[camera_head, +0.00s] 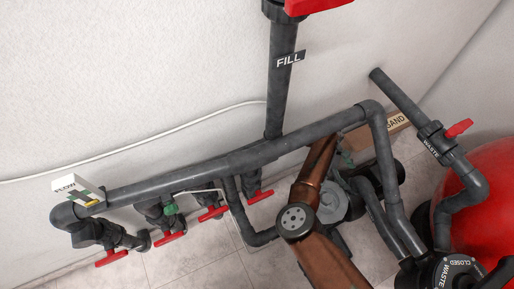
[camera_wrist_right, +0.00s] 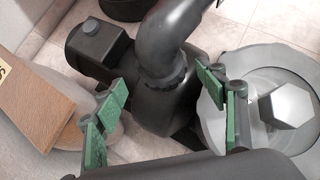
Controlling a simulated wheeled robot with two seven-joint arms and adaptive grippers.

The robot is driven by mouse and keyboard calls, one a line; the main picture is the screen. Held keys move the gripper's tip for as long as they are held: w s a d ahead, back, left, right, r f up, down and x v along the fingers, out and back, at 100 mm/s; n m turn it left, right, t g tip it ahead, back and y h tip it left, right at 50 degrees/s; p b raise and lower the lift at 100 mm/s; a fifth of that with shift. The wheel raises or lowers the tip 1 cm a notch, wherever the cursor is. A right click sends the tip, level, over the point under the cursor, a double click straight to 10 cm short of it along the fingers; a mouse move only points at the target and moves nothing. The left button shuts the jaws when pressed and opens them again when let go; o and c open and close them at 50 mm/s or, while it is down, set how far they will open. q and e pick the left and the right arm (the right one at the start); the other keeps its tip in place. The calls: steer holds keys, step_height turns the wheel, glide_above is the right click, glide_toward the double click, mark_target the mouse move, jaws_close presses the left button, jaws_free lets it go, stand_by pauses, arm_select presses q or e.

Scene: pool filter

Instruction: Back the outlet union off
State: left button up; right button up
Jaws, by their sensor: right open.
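The outlet union is a dark ribbed collar (camera_wrist_right: 165,80) where the thick curved grey pipe (camera_wrist_right: 168,35) meets the top of the dark pump body (camera_wrist_right: 165,110) in the right wrist view. My right gripper (camera_wrist_right: 163,88), with green pads, is open. Its fingers show on either side of the collar, with visible gaps; I cannot tell how far apart in depth they are. In the head view the right gripper (camera_head: 346,160) is mostly hidden behind my brown arm and the pipes. The union cannot be made out there. My left gripper is not in view.
A pale strainer lid (camera_wrist_right: 285,105) stands right of the pump. A cardboard SAND box (camera_wrist_right: 40,95) is at left. A long grey pipe (camera_head: 220,165) with several red-handled valves crosses above the floor. A red tank (camera_head: 485,185) and the WASTE valve (camera_head: 435,138) are at right.

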mark_target(353, 181)
steer(key=b+x, duration=0.1)
steer(key=x, duration=0.5)
steer(key=shift+s+d+f+b, duration=0.1)
steer(key=shift+s+f+b, duration=0.05)
steer(key=shift+f+b, duration=0.15)
steer(key=shift+s+d+f, duration=0.15)
steer(key=shift+d+f, duration=0.15)
steer(key=shift+d, duration=0.1)
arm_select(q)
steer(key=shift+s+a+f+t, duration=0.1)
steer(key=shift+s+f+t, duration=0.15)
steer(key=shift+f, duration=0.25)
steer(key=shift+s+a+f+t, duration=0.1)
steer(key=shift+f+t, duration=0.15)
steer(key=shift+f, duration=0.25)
arm_select(e)
steer(key=shift+c, duration=0.6)
steer(key=c, duration=0.8)
steer(key=shift+o, duration=0.2)
